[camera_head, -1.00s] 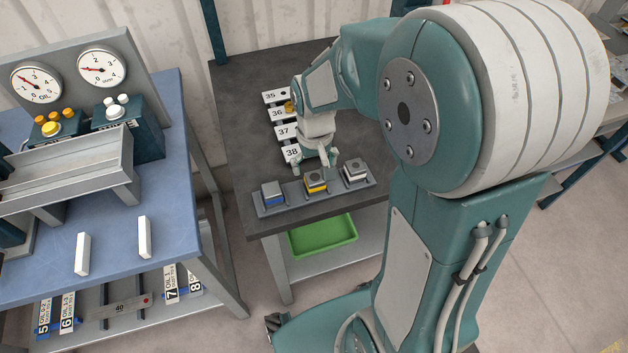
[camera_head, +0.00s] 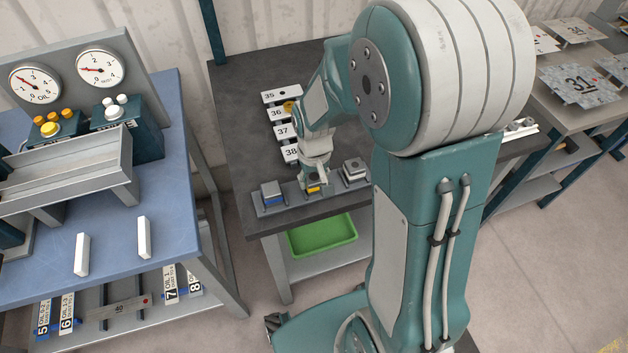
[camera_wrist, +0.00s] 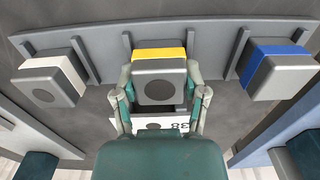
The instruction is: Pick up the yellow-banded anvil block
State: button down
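The yellow-banded anvil block (camera_wrist: 159,82) is a grey block with a dark round spot on top and a yellow band. It stands in the middle of a grey rack (camera_head: 292,202) on the dark table. In the head view the yellow-banded block (camera_head: 314,189) is mostly hidden by my gripper (camera_head: 314,183), which is down over it. In the wrist view my gripper (camera_wrist: 160,93) has one finger on each side of the block. The fingers are spread around it, close to its sides; contact cannot be made out.
A blue-banded block (camera_head: 271,193) stands left of it in the rack and a white-banded block (camera_head: 354,169) right. Numbered plates, such as 38 (camera_head: 291,152), lie behind. A green tray (camera_head: 322,236) is on the shelf below. A blue bench (camera_head: 110,230) stands at the left.

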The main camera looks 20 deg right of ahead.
aim_at(314, 177)
jog(key=shift+r, duration=0.4)
notch_tip(314, 177, up, 3)
jog(key=shift+s+f, duration=0.1)
jog(key=s+d+r, duration=0.3)
jog(key=s+r, duration=0.6)
jog(key=s, duration=0.4)
jog(key=shift+d+r, duration=0.2)
jog(key=shift+r, duration=0.05)
